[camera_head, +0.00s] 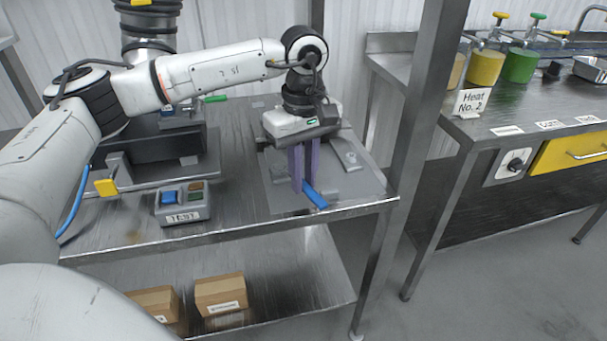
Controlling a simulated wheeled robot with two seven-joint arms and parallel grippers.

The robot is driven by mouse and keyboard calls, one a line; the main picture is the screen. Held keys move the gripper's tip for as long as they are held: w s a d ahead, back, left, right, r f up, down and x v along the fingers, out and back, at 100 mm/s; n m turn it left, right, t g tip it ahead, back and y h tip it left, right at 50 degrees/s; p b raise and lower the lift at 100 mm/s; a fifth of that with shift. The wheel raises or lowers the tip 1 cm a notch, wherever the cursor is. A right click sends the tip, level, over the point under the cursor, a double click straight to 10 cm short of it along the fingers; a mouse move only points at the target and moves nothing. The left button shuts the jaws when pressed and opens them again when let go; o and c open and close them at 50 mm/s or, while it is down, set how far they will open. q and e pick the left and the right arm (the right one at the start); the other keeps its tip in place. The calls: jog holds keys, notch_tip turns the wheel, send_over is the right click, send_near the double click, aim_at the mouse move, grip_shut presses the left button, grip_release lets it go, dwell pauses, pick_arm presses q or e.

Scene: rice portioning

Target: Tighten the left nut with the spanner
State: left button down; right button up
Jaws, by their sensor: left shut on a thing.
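My left gripper (304,186) points straight down over the right part of the steel table, its purple fingers shut on a blue-handled tool, which I take for the spanner (316,198). The blue end sticks out toward the table's front edge; the rest of the spanner is hidden by the fingers. Beneath and around it lies a grey plate (360,184) with small grey fittings. One fitting (351,160) shows right of the gripper. I cannot tell which part is the left nut. My right gripper is not in view.
A test box (182,203) with blue and brown buttons stands on the steel table (240,222), left of the plate. A dark fixture (150,158) stands behind it. A steel post rises close to the right. Cardboard boxes (220,294) sit on the lower shelf.

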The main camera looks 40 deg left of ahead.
pick_arm(q)
jog(key=shift+s+f, duration=0.1)
dwell(0.4)
jog(key=shift+s+a+m, duration=0.35)
jog(key=shift+s+m, duration=0.25)
jog(key=shift+m, duration=0.3)
jog(key=shift+s, duration=0.1)
jog(key=shift+s+a+m, duration=0.45)
jog(key=shift+s+m, duration=0.1)
jog(key=shift+m, duration=0.35)
jog(key=shift+s+a, duration=0.1)
